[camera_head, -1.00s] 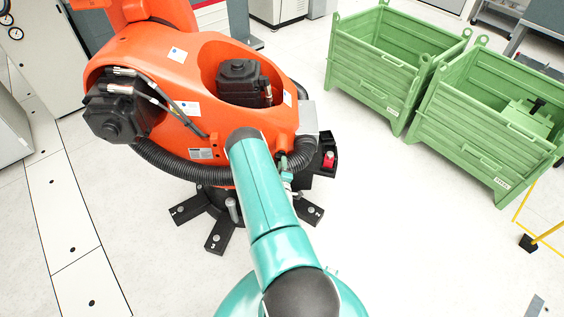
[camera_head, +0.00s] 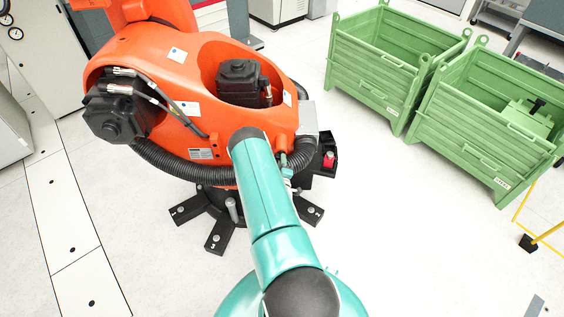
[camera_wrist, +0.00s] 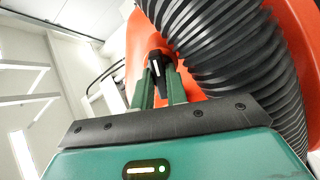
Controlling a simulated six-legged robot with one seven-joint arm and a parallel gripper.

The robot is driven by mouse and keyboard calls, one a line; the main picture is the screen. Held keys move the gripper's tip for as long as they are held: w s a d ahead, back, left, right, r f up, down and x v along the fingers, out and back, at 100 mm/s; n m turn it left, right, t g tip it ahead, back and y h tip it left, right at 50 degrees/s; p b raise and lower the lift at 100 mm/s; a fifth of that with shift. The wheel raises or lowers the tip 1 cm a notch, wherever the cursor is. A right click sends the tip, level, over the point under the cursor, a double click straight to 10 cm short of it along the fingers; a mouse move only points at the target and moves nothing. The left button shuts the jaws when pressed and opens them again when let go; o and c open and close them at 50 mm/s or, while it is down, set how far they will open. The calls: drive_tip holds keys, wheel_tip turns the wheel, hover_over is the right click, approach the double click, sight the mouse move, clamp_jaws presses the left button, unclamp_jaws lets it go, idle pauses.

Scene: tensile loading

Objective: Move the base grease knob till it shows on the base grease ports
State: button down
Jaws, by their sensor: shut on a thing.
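A small black knob (camera_wrist: 157,62) with a white mark on it sits against the orange robot body in the wrist view. My gripper (camera_wrist: 158,82) is shut on the knob, with one green finger on each side of it. In the head view, my gripper is mostly hidden behind my teal arm, close to the lower right of the orange robot (camera_head: 200,125). The knob cannot be made out there. I cannot make out any port labels, so the knob's setting is unclear.
A thick black ribbed hose (camera_wrist: 225,45) runs very close to the right of my gripper. A black base with bolted feet (camera_head: 215,242) stands under the orange robot. Green crates (camera_head: 365,85) stand at the right. The floor between is clear.

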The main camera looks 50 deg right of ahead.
drive_tip(key=shift+a+m, duration=0.1)
drive_tip(key=shift+m, duration=3.3)
drive_tip(key=c, duration=1.7)
unclamp_jaws()
drive_tip(key=v, duration=1.3)
drive_tip(key=shift+s+a, duration=0.25)
drive_tip(key=shift+a, duration=0.05)
